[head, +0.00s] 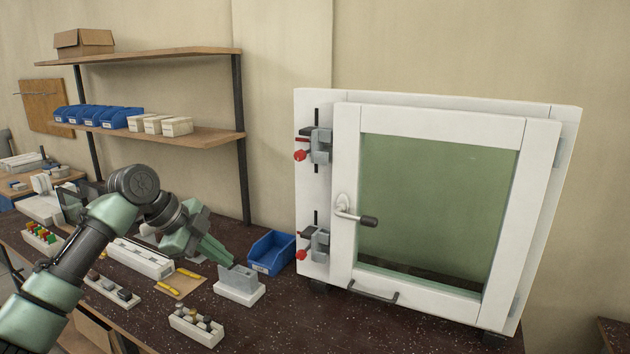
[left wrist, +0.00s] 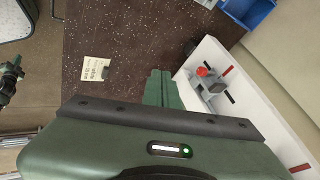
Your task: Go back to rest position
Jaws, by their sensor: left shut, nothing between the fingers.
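My left gripper (head: 230,262) is shut and empty, its green fingertips together. In the head view it hangs over the bench, just above or behind a grey block in a white holder (head: 240,291); I cannot tell the gap. In the left wrist view the closed fingers (left wrist: 160,86) point over the dark bench top, left of the white cabinet. A small green and dark part (left wrist: 10,72) at the left edge there looks like my right arm's end; its jaws are too small to read.
A white cabinet (head: 345,260) with a closed glazed door and red-tipped clamps (head: 318,146) stands right. A blue bin (head: 271,252) sits beside it. White holders with small parts (head: 196,326) lie in front. A shelf (head: 195,135) holds bins and boxes. A paper note (left wrist: 96,69) lies on the bench.

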